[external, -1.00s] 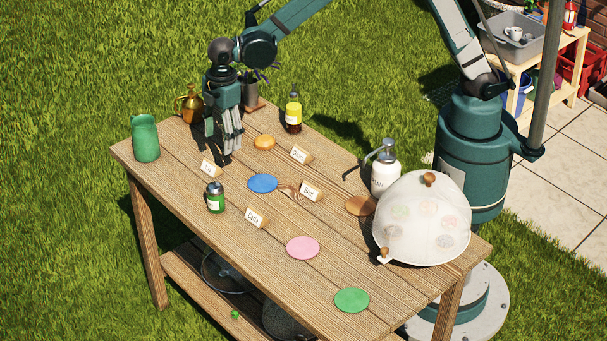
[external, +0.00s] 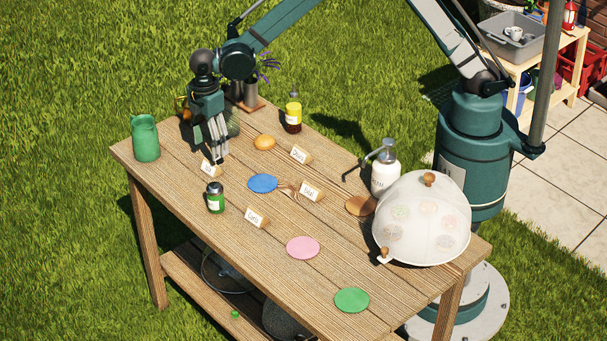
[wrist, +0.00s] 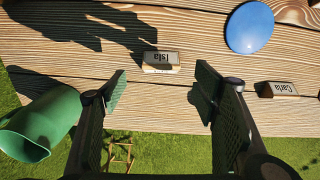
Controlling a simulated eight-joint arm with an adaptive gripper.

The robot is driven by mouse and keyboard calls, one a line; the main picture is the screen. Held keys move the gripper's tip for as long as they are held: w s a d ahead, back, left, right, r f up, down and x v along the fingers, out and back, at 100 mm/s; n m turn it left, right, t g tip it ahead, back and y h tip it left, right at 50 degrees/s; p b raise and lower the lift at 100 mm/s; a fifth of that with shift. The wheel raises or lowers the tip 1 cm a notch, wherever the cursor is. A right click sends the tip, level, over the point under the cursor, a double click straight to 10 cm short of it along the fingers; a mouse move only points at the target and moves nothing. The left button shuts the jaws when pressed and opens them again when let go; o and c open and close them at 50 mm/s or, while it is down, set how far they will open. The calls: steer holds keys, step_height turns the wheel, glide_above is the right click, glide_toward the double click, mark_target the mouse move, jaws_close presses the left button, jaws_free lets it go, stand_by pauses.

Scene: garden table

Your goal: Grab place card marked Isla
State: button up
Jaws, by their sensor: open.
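The place card marked Isla (wrist: 161,60) stands on the wooden table in the wrist view, with its writing upside down there. It lies ahead of and between the two fingers of my gripper (wrist: 160,85), which are open with nothing between their pads. In the external view my gripper (external: 217,158) points down close over this card (external: 208,170), and the fingers partly cover it. I cannot tell whether a finger touches it. The card marked Carla (wrist: 284,89) is to the right in the wrist view and also shows in the external view (external: 256,217).
A green jug (external: 146,140) stands left of my gripper. Two more cards (external: 301,154) stand farther right. A white mesh dome (external: 425,220) covers the right end of the table (external: 203,240).

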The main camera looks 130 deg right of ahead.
mark_target(211, 163)
steer(key=shift+f, duration=1.2)
steer(key=shift+a+f+b, duration=0.1)
steer(key=shift+f+b, duration=0.45)
steer(key=shift+f, duration=2.05)
steer(key=c, duration=0.9)
